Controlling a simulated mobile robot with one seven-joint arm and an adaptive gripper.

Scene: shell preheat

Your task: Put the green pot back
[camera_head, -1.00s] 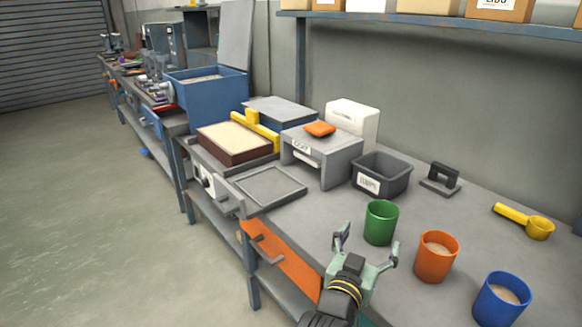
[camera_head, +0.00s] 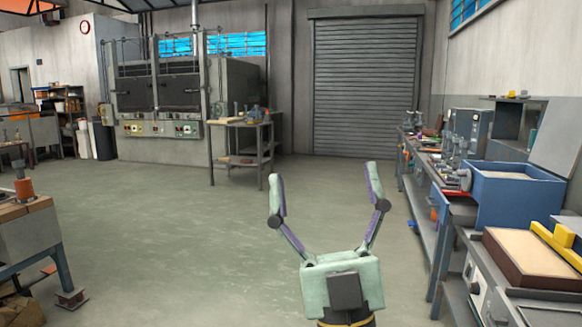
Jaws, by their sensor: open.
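My gripper (camera_head: 324,178) is in the lower middle of the head view. Its two fingers are spread wide with nothing between them. It is over the open floor, left of the long workbench. The green pot is not in view now, and neither are the orange and blue pots.
A long workbench on the right carries a blue box of pale material (camera_head: 505,205) and a brown-framed tray (camera_head: 535,262). Ovens (camera_head: 165,90) and a small table (camera_head: 240,150) stand at the back left. A roller shutter (camera_head: 366,85) closes the far wall. The grey floor (camera_head: 200,250) between is clear.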

